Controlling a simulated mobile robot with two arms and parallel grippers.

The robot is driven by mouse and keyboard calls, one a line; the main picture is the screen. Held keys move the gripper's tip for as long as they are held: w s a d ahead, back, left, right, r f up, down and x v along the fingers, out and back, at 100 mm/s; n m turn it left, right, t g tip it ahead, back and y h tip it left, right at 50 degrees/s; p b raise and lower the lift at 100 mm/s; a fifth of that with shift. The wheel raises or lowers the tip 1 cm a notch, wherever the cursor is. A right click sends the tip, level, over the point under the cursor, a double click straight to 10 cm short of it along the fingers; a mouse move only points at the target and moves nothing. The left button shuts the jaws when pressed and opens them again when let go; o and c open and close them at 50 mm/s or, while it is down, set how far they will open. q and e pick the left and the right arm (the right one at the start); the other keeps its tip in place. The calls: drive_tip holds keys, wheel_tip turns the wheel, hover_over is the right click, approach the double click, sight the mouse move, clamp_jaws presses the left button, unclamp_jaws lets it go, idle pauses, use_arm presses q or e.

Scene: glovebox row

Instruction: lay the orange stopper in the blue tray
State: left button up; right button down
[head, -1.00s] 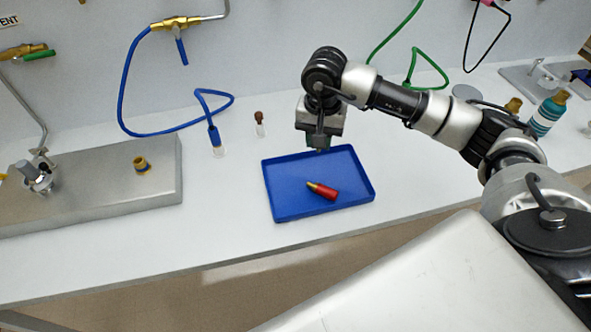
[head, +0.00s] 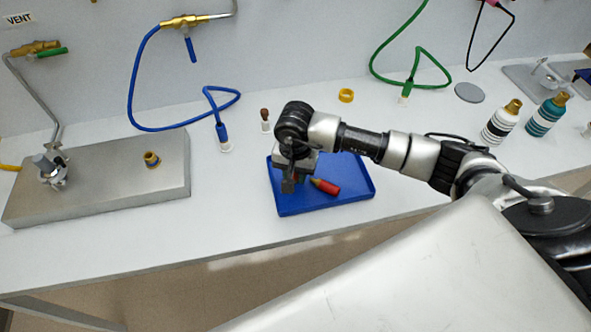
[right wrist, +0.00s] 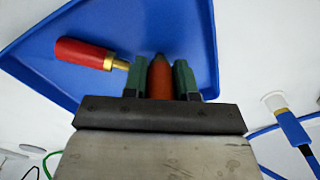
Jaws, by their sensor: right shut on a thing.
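The orange stopper (right wrist: 159,80) shows in the right wrist view, upright in the picture between the two green finger pads of my right gripper (right wrist: 160,75). The gripper is shut on it. In the head view my right gripper (head: 290,186) is over the left part of the blue tray (head: 325,204), and the stopper is hidden there. I cannot tell whether the stopper touches the tray floor. The tray also shows in the right wrist view (right wrist: 110,22). My left gripper is not in view.
A red piece with a brass tip (head: 327,187) lies in the tray, right of my gripper. A small vial with a brown top (head: 265,121) and a blue hose end (head: 222,135) stand behind the tray. A steel block (head: 110,190) is at left.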

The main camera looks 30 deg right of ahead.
drive_tip(key=shift+f, duration=0.2)
drive_tip(key=c, duration=0.9)
unclamp_jaws()
drive_tip(key=shift+r, duration=0.1)
drive_tip(key=shift+r, duration=0.5)
wheel_tip(320, 180, up, 11)
drive_tip(key=b, duration=0.3)
drive_tip(key=shift+r, duration=0.15)
